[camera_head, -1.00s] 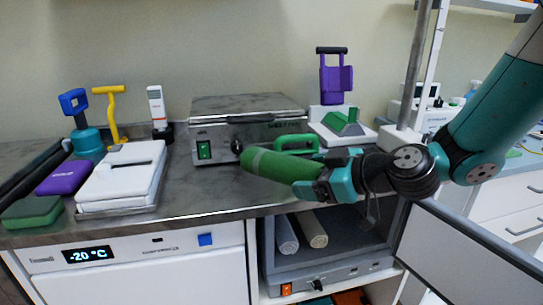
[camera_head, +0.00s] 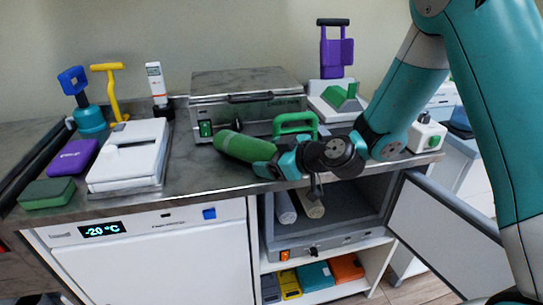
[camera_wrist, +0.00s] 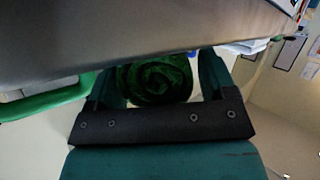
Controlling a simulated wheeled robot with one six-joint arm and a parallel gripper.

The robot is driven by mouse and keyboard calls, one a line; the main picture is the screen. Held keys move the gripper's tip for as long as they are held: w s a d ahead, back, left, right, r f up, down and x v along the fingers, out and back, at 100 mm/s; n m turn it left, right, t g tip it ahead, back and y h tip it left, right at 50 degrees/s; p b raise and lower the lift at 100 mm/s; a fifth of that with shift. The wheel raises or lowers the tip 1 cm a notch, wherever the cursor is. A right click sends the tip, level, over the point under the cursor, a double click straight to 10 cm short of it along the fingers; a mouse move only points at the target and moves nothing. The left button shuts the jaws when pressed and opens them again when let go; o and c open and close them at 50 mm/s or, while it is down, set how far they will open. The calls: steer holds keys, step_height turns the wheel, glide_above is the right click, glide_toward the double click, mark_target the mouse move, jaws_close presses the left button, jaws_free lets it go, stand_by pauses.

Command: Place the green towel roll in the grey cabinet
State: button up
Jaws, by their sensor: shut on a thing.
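The green towel roll (camera_head: 244,146) is held near one end by my gripper (camera_head: 272,164), with its other end sticking out to the left near the counter's front edge. In the wrist view the roll's spiral end (camera_wrist: 155,80) shows between the two fingers of my gripper (camera_wrist: 158,88). The grey cabinet (camera_head: 350,236) is below the counter with its door (camera_head: 440,235) swung open to the right. A pale blue-grey roll (camera_head: 285,208) and a beige roll (camera_head: 310,204) lie inside on the left. The right part of its floor looks bare.
The counter edge (camera_head: 130,209) lies above the cabinet opening. A metal heater box (camera_head: 245,92) and a green-handled item (camera_head: 296,124) stand behind the roll. A white scale-like device (camera_head: 130,155) is left. Coloured boxes (camera_head: 317,275) sit on the shelf below.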

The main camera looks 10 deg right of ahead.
steer(key=o, duration=1)
steer(key=shift+f, duration=0.1)
